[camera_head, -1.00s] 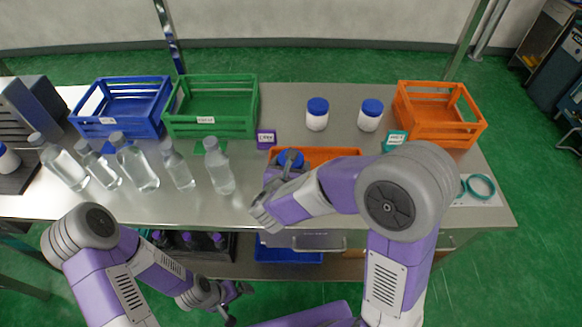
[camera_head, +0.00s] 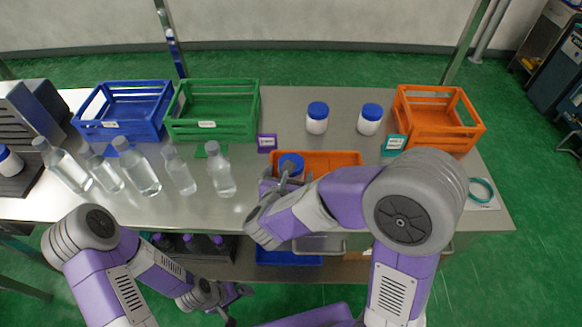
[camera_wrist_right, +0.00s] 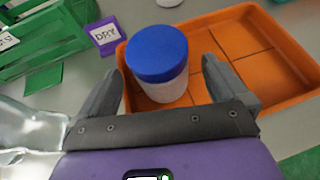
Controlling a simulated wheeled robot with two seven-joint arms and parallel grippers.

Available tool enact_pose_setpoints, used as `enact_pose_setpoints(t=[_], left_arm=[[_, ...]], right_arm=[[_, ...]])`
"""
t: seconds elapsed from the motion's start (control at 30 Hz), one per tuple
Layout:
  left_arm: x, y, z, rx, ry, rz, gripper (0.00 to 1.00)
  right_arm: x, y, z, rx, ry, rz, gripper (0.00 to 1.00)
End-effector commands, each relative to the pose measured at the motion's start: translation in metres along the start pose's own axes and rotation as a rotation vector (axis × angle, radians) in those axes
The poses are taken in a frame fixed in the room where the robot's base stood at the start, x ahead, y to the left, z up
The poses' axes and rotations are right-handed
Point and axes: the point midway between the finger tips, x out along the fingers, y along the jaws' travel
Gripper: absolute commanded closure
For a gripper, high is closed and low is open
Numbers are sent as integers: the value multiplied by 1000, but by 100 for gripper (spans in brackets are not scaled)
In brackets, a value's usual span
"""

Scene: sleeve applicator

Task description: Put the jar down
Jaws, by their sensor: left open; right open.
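A white jar with a blue lid (camera_wrist_right: 158,62) stands upright in the left part of the orange tray (camera_wrist_right: 262,98), between the fingers of my right gripper (camera_wrist_right: 165,85). The fingers are open, with a gap beside the jar on each side. In the head view the jar's blue lid (camera_head: 291,162) shows just beyond the right gripper (camera_head: 284,178), and the arm hides part of the tray (camera_head: 345,157). My left gripper (camera_head: 236,294) is open and empty, low in front of the table.
Two more blue-lidded jars (camera_head: 317,118) (camera_head: 369,119) stand behind the tray. Several clear bottles (camera_head: 138,172) stand to the left. Green (camera_head: 212,126), blue (camera_head: 122,128) and orange crates (camera_head: 437,133) line the back. A purple sign (camera_wrist_right: 104,34) stands beside the tray.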

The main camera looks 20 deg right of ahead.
Motion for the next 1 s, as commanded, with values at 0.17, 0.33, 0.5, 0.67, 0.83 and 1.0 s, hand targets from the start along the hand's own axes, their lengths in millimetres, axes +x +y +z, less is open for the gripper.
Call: enact_pose_setpoints(t=[0.17, 0.33, 0.5, 0.67, 0.83, 1.0], left_arm=[[-12, 4, 0, 0, 0, 0, 5], [-17, 6, 1, 0, 0, 0, 5], [-19, 7, 1, 0, 0, 0, 5], [-19, 7, 1, 0, 0, 0, 5], [-19, 7, 1, 0, 0, 0, 5], [-19, 7, 1, 0, 0, 0, 5]], right_arm=[[-42, 1, 2, -2, -1, 6, 0], [-68, 1, 2, -1, -1, 4, 0], [-79, 0, 0, -1, 0, 1, 0], [-80, 0, 0, 0, 0, 0, 0], [-80, 0, 0, 0, 0, 0, 0], [-80, 0, 0, 0, 0, 1, 0]])
